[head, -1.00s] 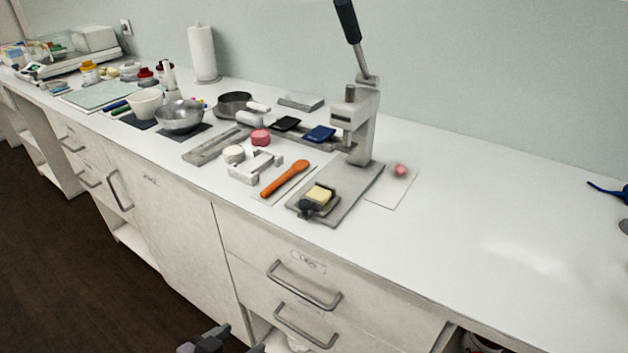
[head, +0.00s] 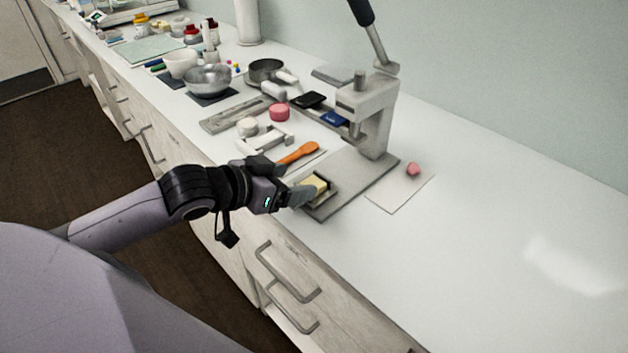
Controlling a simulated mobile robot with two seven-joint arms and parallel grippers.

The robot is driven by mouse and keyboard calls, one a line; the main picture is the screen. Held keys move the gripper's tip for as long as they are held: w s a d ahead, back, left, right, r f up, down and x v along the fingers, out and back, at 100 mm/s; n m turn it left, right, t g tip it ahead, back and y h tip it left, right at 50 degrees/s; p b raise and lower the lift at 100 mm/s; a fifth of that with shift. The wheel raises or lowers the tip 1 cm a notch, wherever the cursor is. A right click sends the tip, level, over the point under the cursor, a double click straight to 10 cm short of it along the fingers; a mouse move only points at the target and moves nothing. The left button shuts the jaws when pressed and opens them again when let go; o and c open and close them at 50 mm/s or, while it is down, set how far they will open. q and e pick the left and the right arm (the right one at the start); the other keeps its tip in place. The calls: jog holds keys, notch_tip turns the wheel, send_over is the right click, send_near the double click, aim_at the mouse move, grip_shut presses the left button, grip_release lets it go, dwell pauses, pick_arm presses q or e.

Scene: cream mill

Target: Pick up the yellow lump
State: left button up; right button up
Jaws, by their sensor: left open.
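The yellow lump (head: 319,185) is a pale yellow block. It sits in a small dark holder (head: 331,196) on the grey base plate of the lever press (head: 362,110). My left gripper (head: 300,193) reaches in from the left, with its fingers right beside the lump at its left. The jaws are open, and they hide part of the lump and holder. I cannot tell whether a finger touches the lump. My right gripper is not in view.
An orange spatula (head: 298,154) lies just behind my left gripper. The press column and lever stand behind the lump. A pink lump (head: 413,169) lies on a white sheet (head: 396,194) to the right. The counter's right side is clear.

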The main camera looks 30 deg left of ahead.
aim_at(310, 180)
pick_arm(q)
jog(key=shift+p+x, duration=0.3)
jog(key=shift+x, duration=2.3)
jog(key=shift+s, duration=0.1)
jog(key=c, duration=1.1)
jog(key=shift+c, duration=0.2)
